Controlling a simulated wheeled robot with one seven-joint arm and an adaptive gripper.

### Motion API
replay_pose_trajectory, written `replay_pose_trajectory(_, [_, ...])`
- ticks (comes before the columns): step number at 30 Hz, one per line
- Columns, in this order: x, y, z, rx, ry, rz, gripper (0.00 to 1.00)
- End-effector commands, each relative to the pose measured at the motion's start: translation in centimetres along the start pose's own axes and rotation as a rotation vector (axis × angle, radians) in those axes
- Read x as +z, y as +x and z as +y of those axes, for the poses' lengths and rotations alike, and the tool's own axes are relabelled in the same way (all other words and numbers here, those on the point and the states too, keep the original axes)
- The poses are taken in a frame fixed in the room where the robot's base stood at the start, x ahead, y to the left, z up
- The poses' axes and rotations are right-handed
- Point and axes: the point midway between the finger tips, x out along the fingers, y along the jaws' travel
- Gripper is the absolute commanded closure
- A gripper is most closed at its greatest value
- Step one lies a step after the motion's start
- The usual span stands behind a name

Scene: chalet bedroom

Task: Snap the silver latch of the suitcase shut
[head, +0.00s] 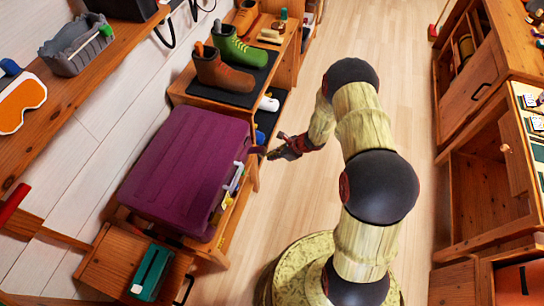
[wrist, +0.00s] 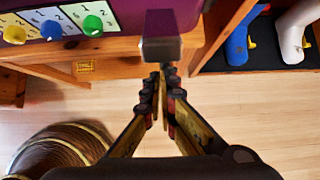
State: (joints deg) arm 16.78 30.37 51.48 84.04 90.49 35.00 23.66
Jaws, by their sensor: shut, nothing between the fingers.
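The purple suitcase (head: 190,160) lies on a low wooden bench, its lid down. Its front carries white plates with coloured knobs; yellow, blue and green knobs (wrist: 51,30) show in the wrist view. A block with a purple top and silver-grey end (wrist: 160,46) juts out from the suitcase's front; it looks like the latch, standing out. In the head view it is a small dark purple piece (head: 257,150). My gripper (head: 275,153) is shut and empty, just in front of this piece. In the wrist view its fingertips (wrist: 164,74) are close to the silver-grey end; I cannot tell whether they touch.
Boots on a dark mat (head: 258,78) stand on the shelf behind the suitcase. Wooden cabinets (head: 470,85) line the right side. The floor (head: 290,205) between is clear.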

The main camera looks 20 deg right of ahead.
Motion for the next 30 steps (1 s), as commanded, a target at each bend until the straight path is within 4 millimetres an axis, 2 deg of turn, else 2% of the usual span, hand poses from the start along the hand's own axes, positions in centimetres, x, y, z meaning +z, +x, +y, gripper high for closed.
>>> replay_pose_trajectory(11, [0.9, -0.8, 0.0, 0.0, -0.003, 0.065, 1.0])
replay_pose_trajectory(20, [2.4, -2.1, 0.0, 0.001, -0.005, 0.213, 1.0])
replay_pose_trajectory(30, [3.4, -2.6, 0.1, 0.001, -0.004, 0.358, 1.0])
